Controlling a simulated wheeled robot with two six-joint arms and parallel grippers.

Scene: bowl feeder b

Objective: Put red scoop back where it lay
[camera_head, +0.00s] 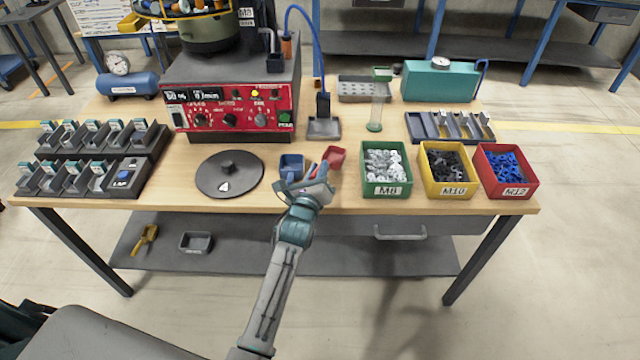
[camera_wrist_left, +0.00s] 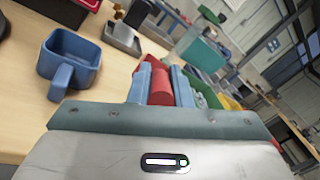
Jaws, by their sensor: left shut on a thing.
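The red scoop (camera_head: 335,156) is in my left gripper (camera_head: 312,172), over the front of the wooden table. In the left wrist view the red scoop (camera_wrist_left: 161,84) has its handle between the two blue fingers of my left gripper (camera_wrist_left: 160,90), which is shut on it. Its head is partly hidden behind the handle and fingers. I cannot tell whether the scoop touches the table. A blue scoop (camera_head: 291,166) lies on the table just left of the gripper; it also shows in the left wrist view (camera_wrist_left: 72,48). My right gripper is not in view.
A green bin (camera_head: 386,191), a yellow bin (camera_head: 447,190) and a red bin (camera_head: 505,190) stand to the right. A dark round lid (camera_head: 229,174) lies to the left. The red feeder base (camera_head: 232,107) stands behind it. A grey tray (camera_head: 323,128) is behind the scoops.

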